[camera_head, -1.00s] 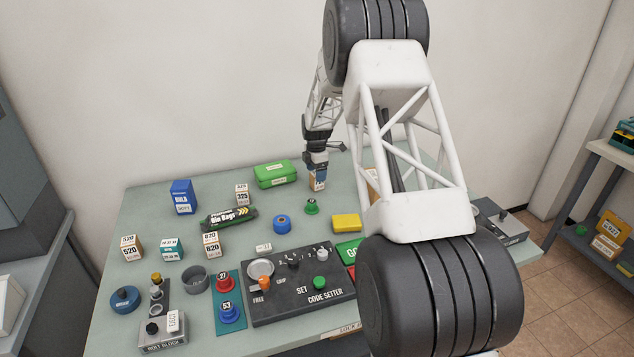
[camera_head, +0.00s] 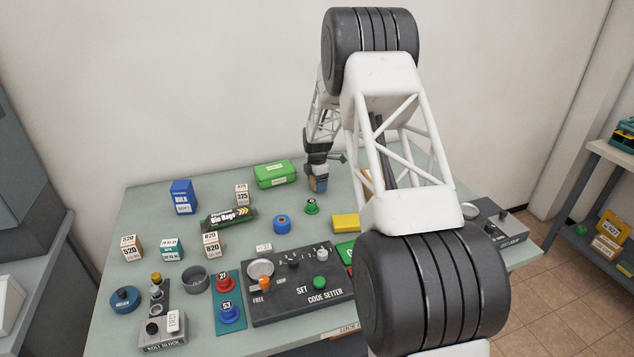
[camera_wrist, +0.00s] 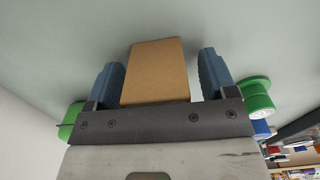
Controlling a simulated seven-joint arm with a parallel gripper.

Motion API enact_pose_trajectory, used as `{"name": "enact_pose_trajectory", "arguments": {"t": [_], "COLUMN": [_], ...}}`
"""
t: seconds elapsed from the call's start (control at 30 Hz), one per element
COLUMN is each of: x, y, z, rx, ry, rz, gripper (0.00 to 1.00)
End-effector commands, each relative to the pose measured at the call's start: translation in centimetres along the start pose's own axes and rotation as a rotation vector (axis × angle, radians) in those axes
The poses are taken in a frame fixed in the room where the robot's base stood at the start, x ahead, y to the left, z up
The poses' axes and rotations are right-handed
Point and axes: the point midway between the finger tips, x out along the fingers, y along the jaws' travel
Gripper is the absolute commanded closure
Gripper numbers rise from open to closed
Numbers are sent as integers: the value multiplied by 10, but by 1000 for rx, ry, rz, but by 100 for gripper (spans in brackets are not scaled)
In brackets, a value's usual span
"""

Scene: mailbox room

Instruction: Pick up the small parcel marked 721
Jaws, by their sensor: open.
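My gripper (camera_head: 318,180) is low over the back of the green table, with its jaws open. In the wrist view my gripper (camera_wrist: 160,60) has its two blue fingers on either side of a small brown cardboard parcel (camera_wrist: 155,75). There is a gap at the right finger; the left finger is very close to the box. In the head view this parcel (camera_head: 320,186) is mostly covered by the fingers. No number on it is readable, so I cannot confirm 721. Another parcel (camera_head: 367,177) is partly hidden behind my arm.
Parcels marked 325 (camera_head: 242,198), 520 (camera_head: 131,250) and 820 (camera_head: 212,248) stand to the left. A green case (camera_head: 275,174) lies left of my gripper. A small green knob (camera_head: 311,207) and a yellow box (camera_head: 346,223) are in front. The code setter (camera_head: 300,285) is nearer.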

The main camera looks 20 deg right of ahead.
Motion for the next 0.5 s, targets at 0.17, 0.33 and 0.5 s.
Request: {"name": "enact_pose_trajectory", "arguments": {"t": [0.17,0.33,0.5], "x": [0,0,0], "y": [0,0,0], "z": [0,0,0], "rx": [0,0,0], "ry": [0,0,0], "rz": [0,0,0], "gripper": [22,22,32]}}
